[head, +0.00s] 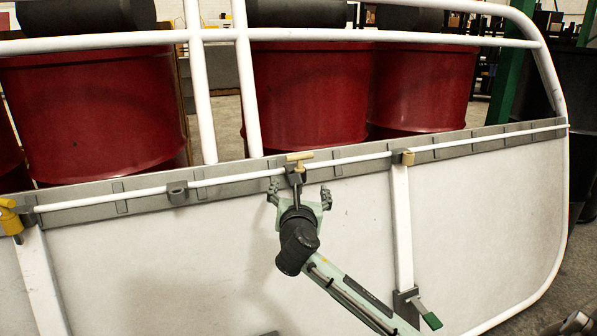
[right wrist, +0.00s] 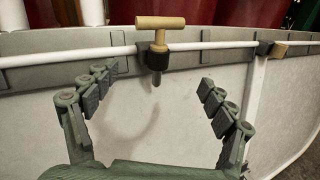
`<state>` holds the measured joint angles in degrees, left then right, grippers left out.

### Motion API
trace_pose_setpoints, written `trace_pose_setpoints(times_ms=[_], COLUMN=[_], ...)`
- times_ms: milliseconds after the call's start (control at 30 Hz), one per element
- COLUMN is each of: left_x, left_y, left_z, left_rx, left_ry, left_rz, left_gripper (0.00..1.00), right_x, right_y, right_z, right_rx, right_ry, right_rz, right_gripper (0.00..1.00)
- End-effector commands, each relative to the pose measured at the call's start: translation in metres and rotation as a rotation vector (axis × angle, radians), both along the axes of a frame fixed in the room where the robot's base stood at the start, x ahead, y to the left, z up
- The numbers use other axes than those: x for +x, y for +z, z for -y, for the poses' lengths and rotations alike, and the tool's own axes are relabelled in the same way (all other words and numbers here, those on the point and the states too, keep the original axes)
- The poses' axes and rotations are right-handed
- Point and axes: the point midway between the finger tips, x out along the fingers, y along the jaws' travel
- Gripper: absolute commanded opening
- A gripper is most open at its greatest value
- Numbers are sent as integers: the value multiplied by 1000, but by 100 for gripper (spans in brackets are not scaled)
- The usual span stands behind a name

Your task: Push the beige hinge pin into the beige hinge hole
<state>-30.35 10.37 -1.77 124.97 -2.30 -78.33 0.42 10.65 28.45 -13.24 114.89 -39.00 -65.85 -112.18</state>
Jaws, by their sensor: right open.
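The beige hinge pin (head: 299,157) has a T-shaped handle and stands in a dark holder on the rail; it also shows in the right wrist view (right wrist: 163,23). Its grey tip sticks out below the holder. My right gripper (head: 299,193) is open, with its fingers spread to either side below the pin and apart from it; its fingers also show in the right wrist view (right wrist: 158,82). A beige hinge block (head: 408,158) sits on the rail to the right, atop a white post; its hole cannot be made out. My left gripper is not in view.
A yellow pin and hinge (head: 10,218) are at the far left. An empty grey holder (head: 177,192) is on the white rail. A green-handled latch (head: 431,320) is low on the right post. Red drums (head: 90,110) stand behind the rails. The pale panel is otherwise clear.

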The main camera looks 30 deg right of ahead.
Motion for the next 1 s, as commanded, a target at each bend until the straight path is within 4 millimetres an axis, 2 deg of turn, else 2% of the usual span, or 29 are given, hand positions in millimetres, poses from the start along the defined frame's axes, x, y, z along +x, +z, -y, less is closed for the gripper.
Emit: trace_pose_setpoints(times_ms=[33, 167, 700, 1000], left_x=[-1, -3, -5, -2], left_y=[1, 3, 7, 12], left_z=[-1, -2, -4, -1], left_rx=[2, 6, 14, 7], left_ry=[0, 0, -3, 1], left_rz=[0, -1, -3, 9], left_gripper=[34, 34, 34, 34], right_x=[3, 11, 69, 73], right_y=[14, 30, 33, 33], right_z=[1, 6, 41, 44], right_rx=[-70, -157, -158, -158], right_ry=[1, -3, -4, -2], right_rz=[-6, -23, -25, -25], right_gripper=[83, 83, 83, 83])
